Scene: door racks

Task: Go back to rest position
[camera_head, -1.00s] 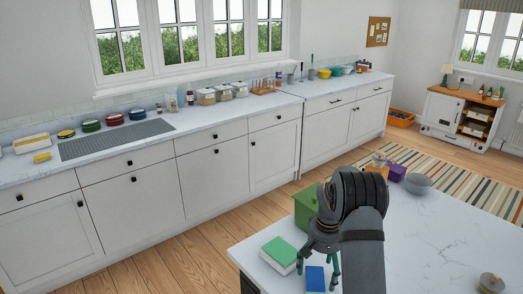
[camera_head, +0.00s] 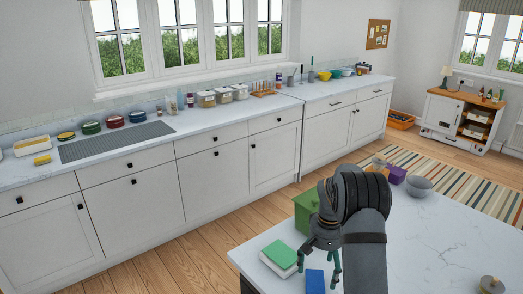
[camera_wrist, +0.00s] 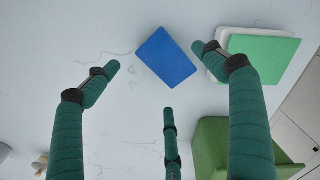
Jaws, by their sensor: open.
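My gripper (camera_head: 319,268) is above the near marble-topped counter (camera_head: 430,235), its fingers pointing down. In the wrist view my gripper (camera_wrist: 155,65) has its green fingers spread wide, with nothing held between them. A blue block (camera_wrist: 166,58) lies on the counter just beyond the fingertips; it also shows in the head view (camera_head: 315,282), apart from the fingers. A green-topped white block (camera_wrist: 262,55) lies beside the right fingertip in the wrist view and left of the gripper in the head view (camera_head: 280,255).
A green box (camera_head: 306,212) stands just behind my gripper. A purple box (camera_head: 396,174), a grey bowl (camera_head: 418,185) and a lidded round item (camera_head: 491,284) are on the same counter. The wall counter (camera_head: 110,150) holds jars and bowls.

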